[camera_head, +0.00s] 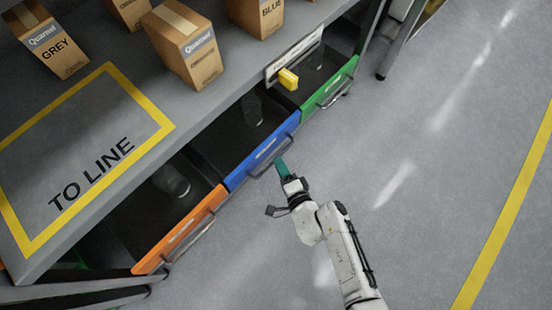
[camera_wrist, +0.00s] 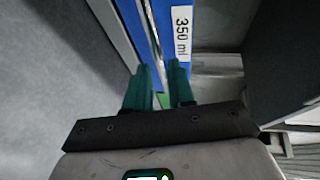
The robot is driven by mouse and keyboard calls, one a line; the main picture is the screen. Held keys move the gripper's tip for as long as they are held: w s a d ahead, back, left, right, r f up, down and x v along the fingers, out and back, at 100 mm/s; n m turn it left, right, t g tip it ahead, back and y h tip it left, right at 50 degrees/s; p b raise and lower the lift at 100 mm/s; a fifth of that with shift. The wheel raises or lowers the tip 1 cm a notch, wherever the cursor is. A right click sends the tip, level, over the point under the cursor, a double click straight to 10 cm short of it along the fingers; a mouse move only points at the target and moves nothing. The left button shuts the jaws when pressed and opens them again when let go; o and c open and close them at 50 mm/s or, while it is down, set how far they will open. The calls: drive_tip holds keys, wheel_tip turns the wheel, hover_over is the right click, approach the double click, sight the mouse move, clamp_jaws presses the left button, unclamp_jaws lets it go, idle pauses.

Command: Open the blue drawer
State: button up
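The blue drawer (camera_head: 262,150) is the middle of three drawers under the table. It stands out past the table edge, and its dark inside shows with a clear object in it. Its grey bar handle (camera_head: 268,156) is on the front face. My gripper (camera_head: 282,168) is at the right end of this handle. In the wrist view, the two teal fingers of my gripper (camera_wrist: 160,82) are apart, with a narrow gap. The blue front (camera_wrist: 149,15) with a "350 ml" label lies just beyond them. I cannot tell whether the handle lies between the fingers.
An orange drawer (camera_head: 182,231) is at the left and a green drawer (camera_head: 331,89) at the right, both showing their insides. Boxes (camera_head: 186,45) stand on the table (camera_head: 190,100). The floor (camera_head: 430,150) at right is clear.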

drive_tip(key=shift+b+x, duration=0.5)
drive_tip(key=shift+x, duration=1.55)
clamp_jaws()
